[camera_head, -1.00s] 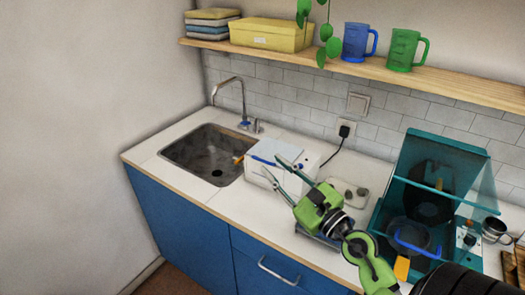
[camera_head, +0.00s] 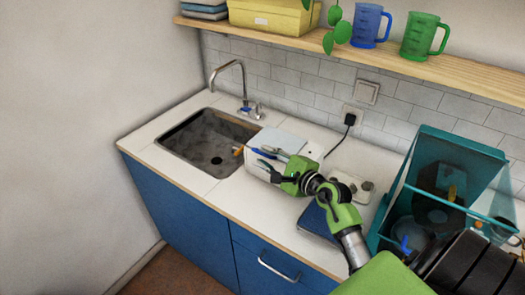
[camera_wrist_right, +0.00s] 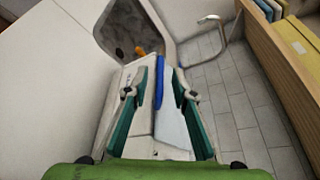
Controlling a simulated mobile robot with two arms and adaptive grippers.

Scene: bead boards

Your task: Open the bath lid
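The bath is a white box (camera_head: 252,170) on the counter beside the sink, with a pale grey-white lid (camera_head: 285,139) on top. A blue handle (camera_head: 262,154) lies along the lid's front-left edge; it also shows in the right wrist view (camera_wrist_right: 160,84). The lid looks closed. My right gripper (camera_head: 268,161) is open at the handle. In the right wrist view its two teal fingers (camera_wrist_right: 158,90) stand on either side of the handle, apart from each other; I cannot tell whether they touch it. My left gripper is not in view.
The sink (camera_head: 208,142) with its tap (camera_head: 243,84) lies left of the bath. A teal clear-walled cabinet (camera_head: 440,170) stands at the right. A dark blue flat object (camera_head: 315,222) lies below my right arm. The wooden shelf (camera_head: 420,68) runs above, with mugs and a yellow box.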

